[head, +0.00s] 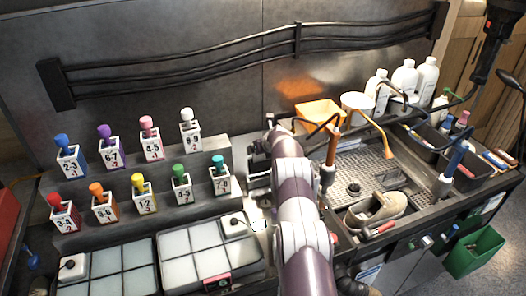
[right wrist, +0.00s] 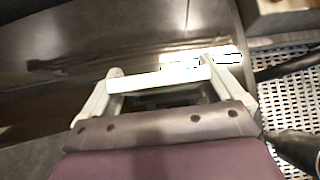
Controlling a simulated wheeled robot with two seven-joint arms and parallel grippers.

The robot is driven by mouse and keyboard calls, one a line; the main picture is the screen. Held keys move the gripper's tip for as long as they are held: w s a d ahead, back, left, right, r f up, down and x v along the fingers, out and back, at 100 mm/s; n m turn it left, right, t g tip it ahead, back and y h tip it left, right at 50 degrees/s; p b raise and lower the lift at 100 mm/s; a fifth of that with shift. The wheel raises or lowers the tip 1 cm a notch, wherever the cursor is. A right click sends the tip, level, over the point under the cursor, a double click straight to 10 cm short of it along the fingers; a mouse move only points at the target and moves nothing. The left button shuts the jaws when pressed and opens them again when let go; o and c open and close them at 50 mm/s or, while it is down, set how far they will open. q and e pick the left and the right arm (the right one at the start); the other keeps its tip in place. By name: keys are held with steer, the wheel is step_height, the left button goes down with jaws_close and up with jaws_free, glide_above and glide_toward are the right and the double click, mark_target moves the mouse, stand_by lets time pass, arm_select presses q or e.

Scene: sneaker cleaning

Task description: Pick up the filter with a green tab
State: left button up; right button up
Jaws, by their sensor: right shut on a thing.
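My right gripper (right wrist: 160,74) is shut on a pale, bright-edged bar-like piece (right wrist: 158,80) in the right wrist view. I cannot tell whether this is the filter, and no green tab shows on it. In the head view my right arm rises from the bottom middle and largely hides its gripper beside the sink. A green-topped piece (head: 179,170) and a teal-topped piece (head: 217,160) stand in numbered white holders on the lower step. I cannot tell whether either is a filter. My left gripper is not in view.
Numbered holders with coloured tops stand on a stepped rack (head: 207,150). Two divided trays (head: 165,262) lie in front. Right of my arm are a shoe (head: 385,207), a perforated sink (head: 345,165), an orange container (head: 318,112), white bottles (head: 404,77) and a green bin (head: 474,252).

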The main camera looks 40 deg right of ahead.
step_height(320, 180, up, 10)
steer(key=shift+r+b, duration=0.1)
steer(key=shift+b, duration=0.7)
step_height(320, 180, up, 17)
steer(key=p, duration=1)
steer(key=s+a+f+b, duration=0.3)
steer(key=f+b, duration=0.5)
steer(key=s+a+f+b, duration=0.3)
steer(key=s+f+b, duration=0.1)
steer(key=f+b, duration=0.4)
steer(key=shift+s+a+f, duration=0.2)
steer(key=shift+a+f, duration=0.05)
steer(key=shift+f, duration=0.25)
